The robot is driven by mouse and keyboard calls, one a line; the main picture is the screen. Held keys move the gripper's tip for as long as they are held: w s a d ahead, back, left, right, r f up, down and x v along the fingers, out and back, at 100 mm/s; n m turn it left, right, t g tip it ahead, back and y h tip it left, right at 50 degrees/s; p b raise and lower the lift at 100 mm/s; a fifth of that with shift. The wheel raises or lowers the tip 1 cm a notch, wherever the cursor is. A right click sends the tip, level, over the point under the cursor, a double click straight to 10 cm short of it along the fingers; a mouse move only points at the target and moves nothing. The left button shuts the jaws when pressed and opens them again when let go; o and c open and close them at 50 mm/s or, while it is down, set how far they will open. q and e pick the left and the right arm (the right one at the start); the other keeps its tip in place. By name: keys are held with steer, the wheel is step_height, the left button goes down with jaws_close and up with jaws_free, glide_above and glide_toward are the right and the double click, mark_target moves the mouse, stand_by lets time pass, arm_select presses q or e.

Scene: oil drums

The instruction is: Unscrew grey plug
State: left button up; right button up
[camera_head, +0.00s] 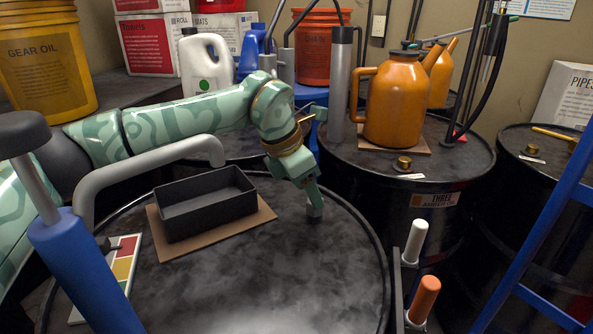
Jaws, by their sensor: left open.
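My left gripper (313,204), pale green, reaches down to the near drum (270,285) at the right part of its dark top. Its jaws are open. A small grey piece shows at the fingertips, against the drum top. I cannot tell whether it is the grey plug or a fingertip; the fingers cover most of that spot. No other grey plug is clear in view. My right gripper is not in view.
A black tray (215,222) sits on a brown board on the near drum. A blue pump (85,270) with a grey spout stands at the left. An orange jug (395,105) and a brass plug (402,163) are on the drum behind.

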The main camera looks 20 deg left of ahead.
arm_select(q)
steer(key=b+x, duration=0.1)
steer(key=x, duration=0.3)
steer(key=shift+w+d+f, duration=0.1)
steer(key=shift+f, duration=0.25)
steer(key=shift+d+f+b, duration=0.1)
steer(key=shift+f+b, duration=0.1)
steer(key=shift+b, duration=0.1)
steer(key=shift+w+f, duration=0.1)
steer(key=c, duration=1.1)
steer(key=shift+o, duration=0.2)
steer(key=n+p, duration=0.2)
steer(key=r+n+t+y+p, duration=0.1)
steer(key=n+p, duration=0.1)
steer(key=p, duration=0.1)
steer(key=shift+d+r+p, duration=0.1)
steer(key=shift+r+p, duration=0.1)
steer(key=shift+p, duration=0.15)
steer(key=shift+f+n+y+p, duration=0.2)
steer(key=shift+n+y+p, duration=0.15)
steer(key=shift+n, duration=0.45)
steer(key=shift+f+n, duration=0.25)
steer(key=shift+n, duration=0.05)
steer(key=shift+f, duration=0.2)
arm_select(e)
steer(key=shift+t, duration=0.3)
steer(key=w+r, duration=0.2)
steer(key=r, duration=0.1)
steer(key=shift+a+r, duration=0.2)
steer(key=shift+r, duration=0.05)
